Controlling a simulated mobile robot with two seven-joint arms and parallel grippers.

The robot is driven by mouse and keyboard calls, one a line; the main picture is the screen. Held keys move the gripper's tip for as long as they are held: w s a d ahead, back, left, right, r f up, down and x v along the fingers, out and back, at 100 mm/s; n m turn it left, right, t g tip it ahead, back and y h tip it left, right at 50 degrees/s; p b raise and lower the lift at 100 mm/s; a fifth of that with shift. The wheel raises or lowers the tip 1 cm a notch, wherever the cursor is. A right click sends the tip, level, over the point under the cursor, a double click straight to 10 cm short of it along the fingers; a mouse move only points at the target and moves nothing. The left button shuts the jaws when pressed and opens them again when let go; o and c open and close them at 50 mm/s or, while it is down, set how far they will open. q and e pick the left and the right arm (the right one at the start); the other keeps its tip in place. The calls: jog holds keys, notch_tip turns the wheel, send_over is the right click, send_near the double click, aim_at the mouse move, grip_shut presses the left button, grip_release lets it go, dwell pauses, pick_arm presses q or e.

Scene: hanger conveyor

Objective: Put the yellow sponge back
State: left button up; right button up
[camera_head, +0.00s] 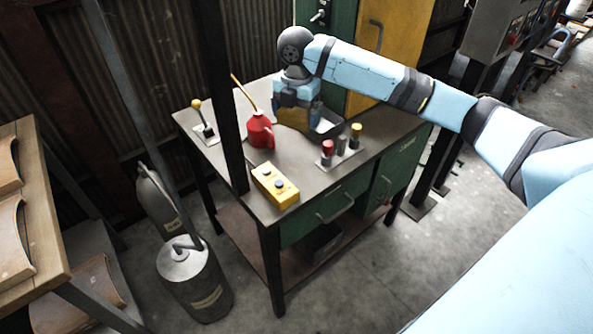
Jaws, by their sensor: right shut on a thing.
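My right arm comes in from the right and reaches over the workbench. My right gripper (296,106) points down at the back of the bench, shut on the yellow sponge (291,118). The sponge is mostly hidden by the gripper, and I cannot tell whether it touches what lies below. A small grey tray (328,129) shows just right of and below the gripper. My left gripper is not in view.
On the workbench (228,166) stand a red oil can (260,132), a yellow button box (275,186), a yellow-knobbed lever (202,122) and several capped cylinders (341,146). A metal canister (194,277) stands on the floor. A dark post (228,100) rises before the bench's left part.

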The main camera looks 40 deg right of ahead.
aim_at(297, 172)
notch_tip(297, 172, down, 17)
jog(key=shift+r+b, duration=0.1)
jog(key=shift+b, duration=1)
jog(key=o, duration=0.6)
notch_tip(297, 172, up, 12)
jog(key=shift+p, duration=1)
